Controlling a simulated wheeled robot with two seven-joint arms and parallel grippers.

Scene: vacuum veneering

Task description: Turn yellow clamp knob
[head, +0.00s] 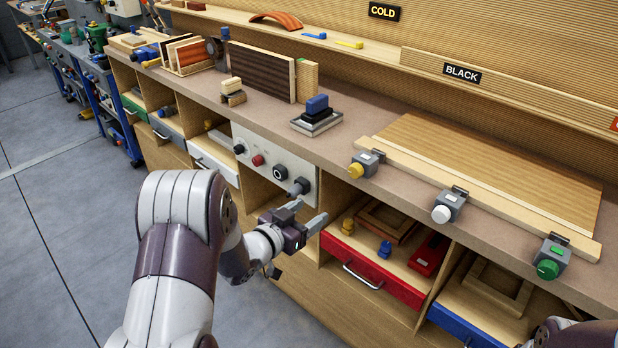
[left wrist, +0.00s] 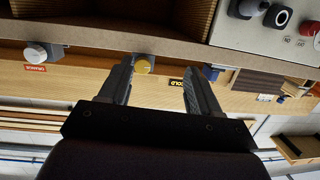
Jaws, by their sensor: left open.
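The yellow clamp knob (head: 356,170) faces outward on a grey clamp (head: 369,161) at the front edge of the bench, at the left end of a pale wooden bar. My left gripper (head: 312,211) is open and empty. It is in front of the bench, lower and to the left of the yellow knob, apart from it. In the left wrist view, the yellow knob (left wrist: 143,67) shows beyond the gripper, between the two fingers and closer to the left one. My right gripper is not in view; only part of my right arm shows at the bottom right.
A white knob (head: 441,213) and a green knob (head: 547,269) are on similar clamps further right. A control panel (head: 270,165) is behind my left gripper. An open red drawer (head: 372,268) juts out below the bench. A blue-handled block (head: 317,116) stands on the benchtop.

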